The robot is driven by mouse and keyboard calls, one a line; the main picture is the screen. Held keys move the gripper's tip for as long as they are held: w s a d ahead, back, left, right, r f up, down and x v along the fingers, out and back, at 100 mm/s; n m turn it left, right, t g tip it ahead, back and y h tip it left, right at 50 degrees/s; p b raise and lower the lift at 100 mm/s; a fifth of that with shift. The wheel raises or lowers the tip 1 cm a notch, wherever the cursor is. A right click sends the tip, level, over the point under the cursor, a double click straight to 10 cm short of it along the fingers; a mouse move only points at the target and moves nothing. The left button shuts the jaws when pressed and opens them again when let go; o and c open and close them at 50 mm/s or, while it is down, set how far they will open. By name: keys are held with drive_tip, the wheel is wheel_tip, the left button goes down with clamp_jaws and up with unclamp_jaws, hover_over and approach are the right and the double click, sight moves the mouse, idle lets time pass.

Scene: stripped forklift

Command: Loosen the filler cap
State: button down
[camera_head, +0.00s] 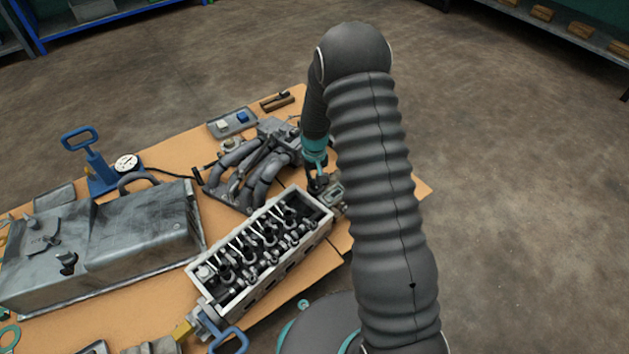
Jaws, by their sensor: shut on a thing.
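My gripper (318,178) points down at the far right end of the open cylinder head (262,250). It is shut on a small dark part, which I take to be the filler cap (319,187). The cap is at a small grey housing (336,193) beside the end of the head. The fingers and my arm hide much of the cap. I cannot tell whether it is still seated or turned.
A grey intake manifold (245,172) lies close behind the head. A large grey cover (130,235) lies at the left, near a blue-handled tool with a dial gauge (127,164). A small parts tray (232,123) sits at the back of the orange-brown bench (180,145).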

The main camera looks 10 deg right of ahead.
drive_tip(key=n, duration=0.4)
drive_tip(key=shift+s+a+n, duration=0.1)
drive_tip(key=shift+n, duration=0.2)
idle(0.3)
drive_tip(key=c, duration=1.2)
unclamp_jaws()
drive_tip(key=shift+r, duration=0.4)
wheel_tip(320, 180, up, 11)
